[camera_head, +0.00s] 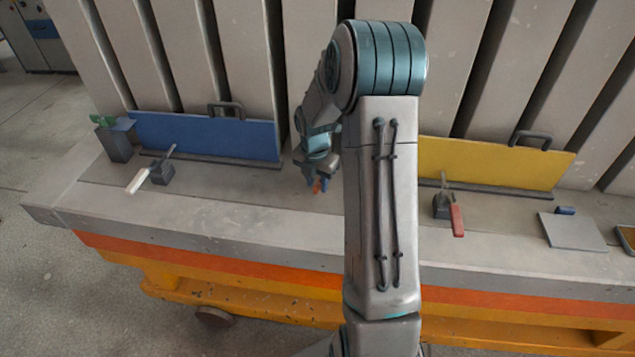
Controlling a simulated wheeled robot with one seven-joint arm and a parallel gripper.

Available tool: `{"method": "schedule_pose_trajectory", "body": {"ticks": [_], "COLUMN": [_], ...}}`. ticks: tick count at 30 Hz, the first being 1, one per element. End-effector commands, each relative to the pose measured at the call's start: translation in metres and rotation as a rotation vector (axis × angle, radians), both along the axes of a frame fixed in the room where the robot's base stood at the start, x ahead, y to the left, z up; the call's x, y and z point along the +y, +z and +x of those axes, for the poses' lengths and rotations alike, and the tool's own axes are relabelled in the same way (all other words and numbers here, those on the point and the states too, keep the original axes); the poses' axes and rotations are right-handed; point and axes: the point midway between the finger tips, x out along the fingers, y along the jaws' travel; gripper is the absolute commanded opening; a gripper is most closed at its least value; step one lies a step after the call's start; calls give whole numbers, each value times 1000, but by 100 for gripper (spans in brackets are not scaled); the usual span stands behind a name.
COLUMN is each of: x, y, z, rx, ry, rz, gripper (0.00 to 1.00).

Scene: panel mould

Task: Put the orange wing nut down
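My gripper (318,184) is in the middle of the head view, pointing down just over the grey ledge (250,218), between the blue and yellow panels.
A blue panel (205,137) and a yellow panel (490,165) stand upright behind clamps with a white handle (138,181) and a red handle (457,220). A grey block (117,142) bears a green piece at left. A grey plate (575,233) and blue block (565,210) are at right.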

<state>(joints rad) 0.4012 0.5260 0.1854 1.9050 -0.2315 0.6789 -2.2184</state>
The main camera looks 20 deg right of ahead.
Motion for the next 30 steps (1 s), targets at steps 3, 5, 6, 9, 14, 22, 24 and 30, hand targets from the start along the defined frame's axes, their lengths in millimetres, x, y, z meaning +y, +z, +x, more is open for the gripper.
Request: {"method": "schedule_pose_trajectory", "body": {"ticks": [3, 5, 6, 9, 14, 22, 24, 30], "x": [0, 1, 2, 3, 5, 12, 19, 51], "y": [23, 36, 45, 67, 95, 118, 125, 152], "z": [0, 0, 0, -2, -3, -9, -16, -55], "rx": [-7, -8, -8, -6, -3, -9, -20, -85], "ry": [-2, -1, -1, -1, -1, -43, -113, -492], "rz": [-3, -2, -2, -2, -1, -3, -6, -1], "gripper": [32, 32, 32, 32, 32, 32, 32, 32]}}
